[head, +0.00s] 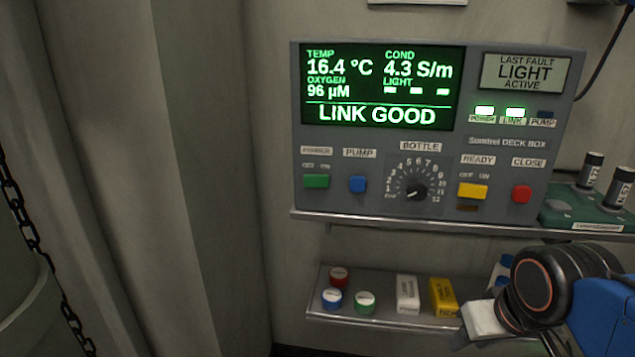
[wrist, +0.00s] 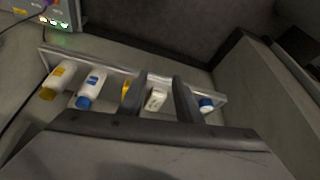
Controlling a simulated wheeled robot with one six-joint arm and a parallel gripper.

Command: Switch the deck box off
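The deck box (head: 470,60) is a grey panel on the upper shelf, in the head view. Its screen (head: 380,87) is lit and reads LINK GOOD. The POWER (head: 484,110) and LINK (head: 515,112) lamps glow; the PUMP lamp (head: 545,115) is dark. The green power switch (head: 316,181) sits at the box's lower left, under small OFF/ON labels; I cannot tell which side is down. In the wrist view my gripper (wrist: 160,80) is open, its fingers apart and empty, pointing toward the lower shelf. A corner of the box (wrist: 20,15) shows there at top left.
A blue pump button (head: 357,184), bottle dial (head: 415,190), yellow ready switch (head: 473,190) and red close button (head: 520,193) share the panel. The lower shelf (head: 385,322) holds capped jars and boxes. Dark cylinders stand in a green tray (head: 585,216). A chain (head: 35,240) hangs at left.

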